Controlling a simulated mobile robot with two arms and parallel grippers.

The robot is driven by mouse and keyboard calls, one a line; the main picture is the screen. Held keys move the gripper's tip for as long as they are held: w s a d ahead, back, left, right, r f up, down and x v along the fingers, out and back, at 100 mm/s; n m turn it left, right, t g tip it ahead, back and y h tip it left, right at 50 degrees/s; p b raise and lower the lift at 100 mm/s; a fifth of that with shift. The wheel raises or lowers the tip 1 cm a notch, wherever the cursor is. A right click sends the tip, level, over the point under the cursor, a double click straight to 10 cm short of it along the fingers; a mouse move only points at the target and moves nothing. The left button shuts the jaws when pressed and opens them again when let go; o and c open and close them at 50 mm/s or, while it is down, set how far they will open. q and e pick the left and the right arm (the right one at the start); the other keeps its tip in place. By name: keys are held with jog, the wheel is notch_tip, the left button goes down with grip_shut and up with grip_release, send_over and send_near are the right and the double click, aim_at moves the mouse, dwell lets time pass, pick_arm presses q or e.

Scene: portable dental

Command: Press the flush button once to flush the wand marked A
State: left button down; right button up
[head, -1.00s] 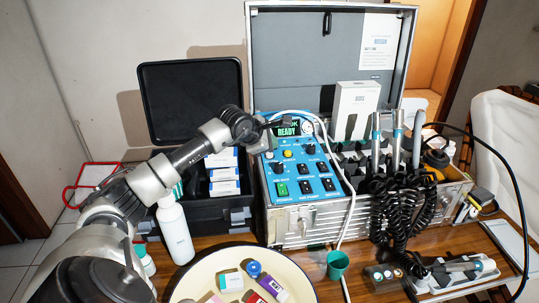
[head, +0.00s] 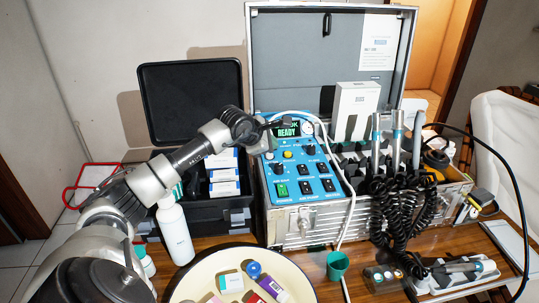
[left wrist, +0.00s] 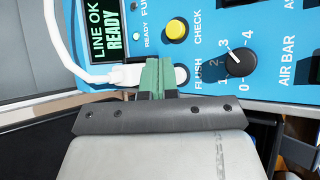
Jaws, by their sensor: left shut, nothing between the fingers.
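The blue control panel (head: 300,172) stands in the open metal case, its display (head: 287,130) lit green with "READY". In the left wrist view the display (left wrist: 106,30) reads "LINE OK READY". My left gripper (head: 272,140) is over the panel's upper left part. Its green fingertips (left wrist: 158,76) are shut and empty, beside the pale round button labelled FLUSH (left wrist: 182,76) and partly covering it. Contact cannot be told. A yellow CHECK button (left wrist: 176,29) sits close by. Several wands (head: 397,135) stand in the rack at right; no letter is legible. My right gripper is out of view.
A white hose with a connector (left wrist: 122,75) passes by the fingertips. A dark knob (left wrist: 241,62) is near the button. A white bottle (head: 174,232), a cream basin (head: 195,285) and a green cup (head: 338,263) stand on the table in front.

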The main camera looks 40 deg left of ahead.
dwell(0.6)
pick_arm(q)
jog(key=shift+f+b, duration=0.45)
jog(key=shift+f+b, duration=0.4)
dwell(0.5)
jog(key=shift+d+f, duration=0.25)
jog(key=shift+f, duration=0.1)
dwell(0.4)
jog(key=shift+r, duration=0.1)
jog(key=shift+w+a+r+p, duration=0.1)
jog(key=shift+a+r+p, duration=0.2)
jog(key=shift+r, duration=0.6)
